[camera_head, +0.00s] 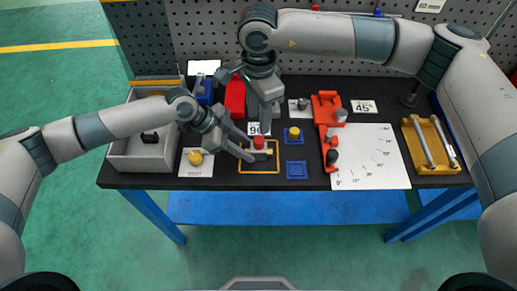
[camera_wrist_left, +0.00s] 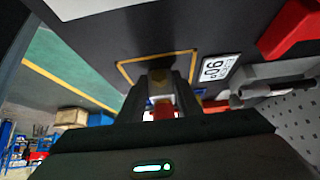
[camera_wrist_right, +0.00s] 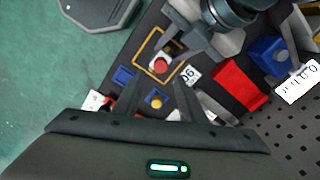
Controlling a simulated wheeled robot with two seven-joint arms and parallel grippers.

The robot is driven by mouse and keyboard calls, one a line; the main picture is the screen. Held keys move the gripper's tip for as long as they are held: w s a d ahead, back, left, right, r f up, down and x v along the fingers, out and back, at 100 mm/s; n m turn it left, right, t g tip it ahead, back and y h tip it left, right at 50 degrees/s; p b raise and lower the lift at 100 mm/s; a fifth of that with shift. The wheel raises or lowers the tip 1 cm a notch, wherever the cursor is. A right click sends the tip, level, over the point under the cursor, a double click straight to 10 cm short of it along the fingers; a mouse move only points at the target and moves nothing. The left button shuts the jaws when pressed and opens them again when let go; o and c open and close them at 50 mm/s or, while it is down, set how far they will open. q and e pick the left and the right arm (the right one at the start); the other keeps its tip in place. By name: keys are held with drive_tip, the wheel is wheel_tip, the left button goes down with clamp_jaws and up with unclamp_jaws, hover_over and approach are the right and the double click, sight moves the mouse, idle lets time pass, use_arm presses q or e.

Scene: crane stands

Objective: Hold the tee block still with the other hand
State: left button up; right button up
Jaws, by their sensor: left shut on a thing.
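The tee block (camera_head: 259,143), with a red round top, sits inside the yellow square outline (camera_head: 258,173) on the dark bench. My left gripper (camera_head: 250,153) reaches in from the left and is shut on it, low over the bench. In the left wrist view the tee block's red part (camera_wrist_left: 163,108) lies between the fingers; its lower part is partly hidden. In the right wrist view its red top (camera_wrist_right: 160,66) is beside the left fingers. My right gripper (camera_wrist_right: 157,95) is open, pointing down above the bench near the 90° card, with nothing seen between its fingers.
A yellow-topped piece (camera_head: 293,134) and a blue square pad (camera_head: 297,170) lie right of the outline. A red block (camera_head: 235,99) stands behind. A red fixture (camera_head: 328,130), an angle sheet (camera_head: 372,160) and a yellow tray (camera_head: 428,166) are right; a grey bin (camera_head: 140,161) is left.

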sight(258, 139)
drive_tip(key=shift+w, duration=0.1)
idle(0.4)
drive_tip(key=shift+f, duration=4.45)
clamp_jaws()
drive_tip(key=shift+r, duration=0.1)
drive_tip(key=shift+n, duration=1)
drive_tip(key=n, duration=0.3)
